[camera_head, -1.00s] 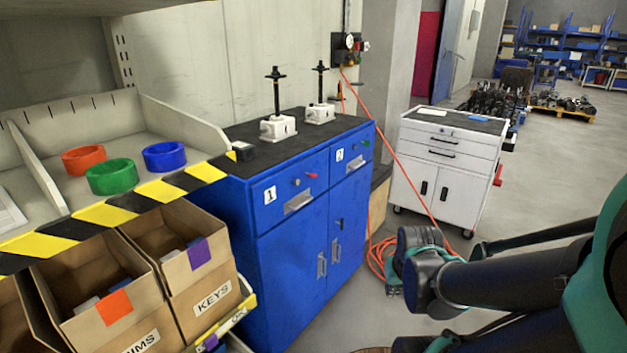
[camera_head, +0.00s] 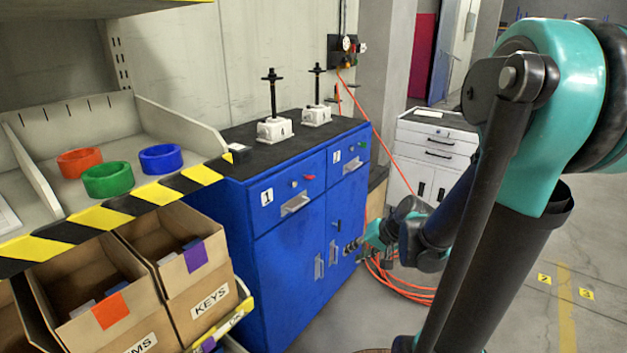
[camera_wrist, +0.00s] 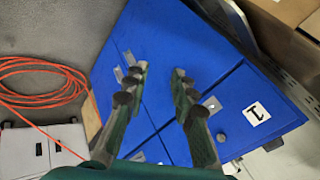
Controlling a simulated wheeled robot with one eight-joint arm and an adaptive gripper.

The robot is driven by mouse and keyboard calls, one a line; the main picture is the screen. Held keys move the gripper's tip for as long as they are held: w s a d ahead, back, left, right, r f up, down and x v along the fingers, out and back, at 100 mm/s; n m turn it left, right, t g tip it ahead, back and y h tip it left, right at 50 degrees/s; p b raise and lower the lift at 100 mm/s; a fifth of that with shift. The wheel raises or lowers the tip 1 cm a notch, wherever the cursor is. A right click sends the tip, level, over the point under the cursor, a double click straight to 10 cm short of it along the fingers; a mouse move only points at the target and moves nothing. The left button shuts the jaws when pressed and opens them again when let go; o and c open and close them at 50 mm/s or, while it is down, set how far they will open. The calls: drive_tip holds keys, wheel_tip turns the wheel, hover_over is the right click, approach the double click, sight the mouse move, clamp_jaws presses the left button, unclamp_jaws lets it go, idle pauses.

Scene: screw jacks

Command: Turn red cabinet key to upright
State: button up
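The blue cabinet (camera_head: 280,255) stands against the wall; its front also fills much of the wrist view (camera_wrist: 245,85). My gripper (camera_head: 353,246) is in front of the cabinet's right door, low and right of the red part. In the wrist view its two fingers (camera_wrist: 155,85) are spread with nothing between them. The red part is not clear there.
Two screw jacks (camera_head: 274,128) (camera_head: 317,113) stand on the cabinet top. A shelf with coloured rings (camera_head: 107,180) and cardboard boxes (camera_head: 195,285) is at left. An orange hose (camera_head: 400,290) lies on the floor behind my gripper. A white drawer cart (camera_head: 436,148) stands at right.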

drive_tip(key=w+a+r+m+t+y, duration=0.2)
drive_tip(key=w+r+y, duration=0.25)
drive_tip(key=w, duration=0.65)
drive_tip(key=m+t+y, duration=0.3)
drive_tip(key=t+y, duration=0.1)
drive_tip(key=y, duration=0.1)
approach(310, 177)
drive_tip(key=x, duration=0.8)
drive_tip(key=shift+w+a, duration=0.2)
drive_tip(key=shift+w, duration=0.2)
drive_tip(key=shift+f, duration=0.1)
clamp_jaws()
